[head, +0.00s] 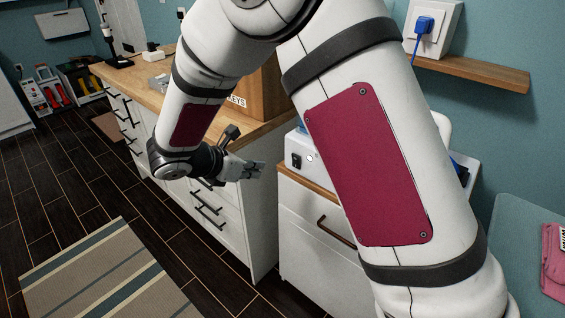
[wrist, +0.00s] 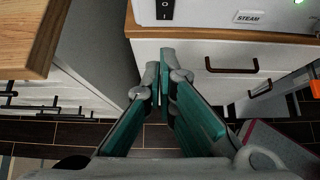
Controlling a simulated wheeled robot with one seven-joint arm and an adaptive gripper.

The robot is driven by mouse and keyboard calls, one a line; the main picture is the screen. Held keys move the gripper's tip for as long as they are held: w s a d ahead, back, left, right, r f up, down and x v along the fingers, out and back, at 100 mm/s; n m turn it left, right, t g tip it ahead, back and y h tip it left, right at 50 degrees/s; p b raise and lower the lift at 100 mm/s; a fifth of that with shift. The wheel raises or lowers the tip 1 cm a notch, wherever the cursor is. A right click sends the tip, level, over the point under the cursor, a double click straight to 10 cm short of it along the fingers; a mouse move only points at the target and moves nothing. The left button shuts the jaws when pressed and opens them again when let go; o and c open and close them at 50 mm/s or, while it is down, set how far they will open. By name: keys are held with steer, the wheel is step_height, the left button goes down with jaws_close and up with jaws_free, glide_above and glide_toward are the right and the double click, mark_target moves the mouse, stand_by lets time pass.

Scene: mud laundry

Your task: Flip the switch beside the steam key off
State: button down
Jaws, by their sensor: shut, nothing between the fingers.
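A black rocker switch (wrist: 165,10) is on the front of a white appliance at the top of the wrist view, partly cut off. A label reading STEAM (wrist: 249,18) is to its right on the same face. The switch's set position is unclear. In the head view the white appliance (head: 299,146) stands on a wooden-topped cabinet, with a small dark switch (head: 296,160) on its front. My gripper (wrist: 164,70) is shut and empty, its fingertips below the switch in the picture and apart from it. In the head view my gripper (head: 262,168) is left of the appliance.
A wooden counter (wrist: 29,40) with white drawers borders the left. A white drawer front with a dark handle (wrist: 231,66) lies below the appliance. A wooden box marked KEYS (head: 262,96) stands on the counter.

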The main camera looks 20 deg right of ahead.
glide_toward(294, 165)
steer(key=shift+x, duration=2.35)
